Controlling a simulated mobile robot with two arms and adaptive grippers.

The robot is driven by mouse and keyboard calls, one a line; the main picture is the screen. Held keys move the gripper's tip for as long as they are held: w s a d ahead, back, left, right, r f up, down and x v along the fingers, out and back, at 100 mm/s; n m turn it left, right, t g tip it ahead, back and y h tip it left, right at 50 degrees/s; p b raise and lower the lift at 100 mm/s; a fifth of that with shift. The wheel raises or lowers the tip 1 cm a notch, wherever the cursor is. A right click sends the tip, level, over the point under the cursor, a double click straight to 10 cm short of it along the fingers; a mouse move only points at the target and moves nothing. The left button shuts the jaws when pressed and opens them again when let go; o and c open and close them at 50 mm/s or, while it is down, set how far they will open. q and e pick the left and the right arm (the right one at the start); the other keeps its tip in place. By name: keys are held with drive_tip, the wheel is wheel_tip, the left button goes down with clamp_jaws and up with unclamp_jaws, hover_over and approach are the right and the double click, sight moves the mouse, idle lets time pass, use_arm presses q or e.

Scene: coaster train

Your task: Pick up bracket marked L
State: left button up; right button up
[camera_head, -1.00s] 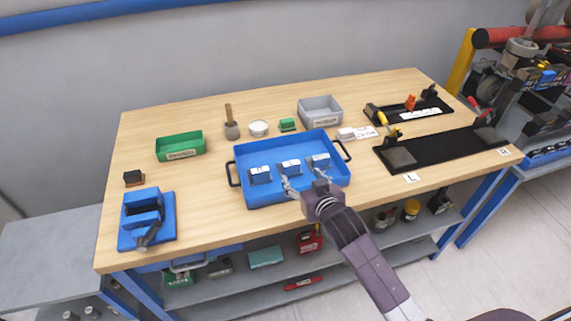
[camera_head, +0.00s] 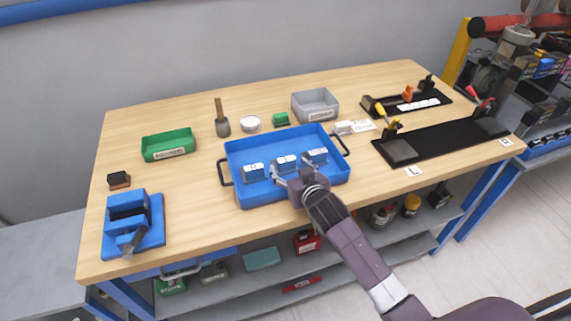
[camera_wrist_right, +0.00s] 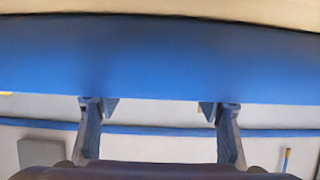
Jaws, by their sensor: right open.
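Three grey-blue brackets lie in a row in the blue tray (camera_head: 290,190): a left one (camera_head: 254,172), a middle one (camera_head: 286,163) and a right one (camera_head: 316,157). Their pale labels are too small to read, so I cannot tell which is marked L. My right gripper (camera_head: 294,173) is open and empty at the tray's front side, its fingers close to the middle bracket. In the right wrist view the open fingers (camera_wrist_right: 160,108) stand before a broad blue band, likely the tray; no bracket can be made out there. My left gripper is not in view.
A blue fixture (camera_head: 130,238) stands at the table's left front. A green bin (camera_head: 168,146) and a grey bin (camera_head: 316,105) stand farther back. A black plate with clamps (camera_head: 445,138) lies to the right, with a small white label card (camera_head: 413,171) before it.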

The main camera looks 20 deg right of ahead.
sight(288, 164)
drive_tip(key=shift+p+x, duration=0.4)
drive_tip(key=shift+x, duration=1.75)
drive_tip(key=shift+r, duration=0.15)
drive_tip(key=c, duration=1.5)
drive_tip(key=shift+r, duration=0.1)
clamp_jaws()
